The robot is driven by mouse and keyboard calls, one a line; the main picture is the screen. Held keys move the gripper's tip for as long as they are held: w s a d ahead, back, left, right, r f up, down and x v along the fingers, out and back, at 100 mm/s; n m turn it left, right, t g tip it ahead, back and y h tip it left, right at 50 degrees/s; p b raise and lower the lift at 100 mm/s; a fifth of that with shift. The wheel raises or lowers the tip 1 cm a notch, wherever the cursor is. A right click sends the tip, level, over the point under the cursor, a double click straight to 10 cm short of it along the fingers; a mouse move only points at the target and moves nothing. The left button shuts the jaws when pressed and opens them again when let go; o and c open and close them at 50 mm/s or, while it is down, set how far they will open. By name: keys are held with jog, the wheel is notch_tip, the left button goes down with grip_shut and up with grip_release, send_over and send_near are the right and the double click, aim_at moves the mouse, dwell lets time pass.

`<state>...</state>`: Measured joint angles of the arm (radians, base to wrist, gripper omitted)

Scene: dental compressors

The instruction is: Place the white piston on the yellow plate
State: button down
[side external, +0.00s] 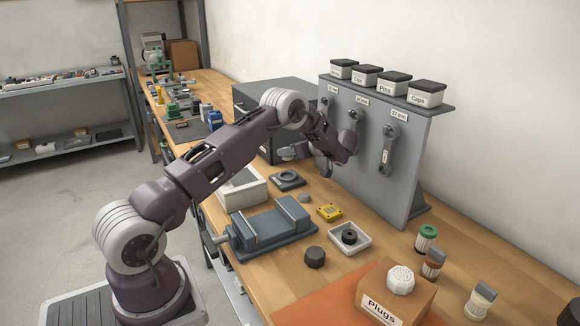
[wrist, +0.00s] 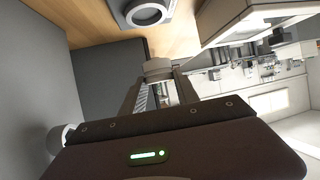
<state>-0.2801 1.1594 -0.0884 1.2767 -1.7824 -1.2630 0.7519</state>
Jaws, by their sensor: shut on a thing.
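The yellow plate (side external: 329,212) is a small, flat block on the wooden bench, between the blue-grey vise and the grey panel. My gripper (side external: 298,150) is above the bench, in front of the dark cabinet, well up and to the left of the yellow plate. In the wrist view my gripper (wrist: 158,82) is shut on a pale, short, round-ended piece (wrist: 158,68), which appears to be the white piston. The fingers hide much of it. It also shows small in the side view (side external: 286,153). The wrist view does not show the yellow plate.
The vise (side external: 270,230), a white tray with a black ring (side external: 366,248) and a grey ring block (side external: 287,180) surround the plate. A dark knob (side external: 315,257) is in front. The tall tool panel (side external: 350,165) stands close behind. Capped cylinders (side external: 427,238) are at right.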

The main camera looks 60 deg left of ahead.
notch_tip(320, 180, up, 2)
jog(key=d, duration=0.1)
jog(key=m+t, duration=0.4)
jog(key=t, duration=0.1)
send_over(332, 213)
notch_tip(332, 213, down, 9)
jog(key=shift+f, duration=0.15)
jog(key=shift+f, duration=0.15)
jog(key=c, duration=0.9)
grip_release()
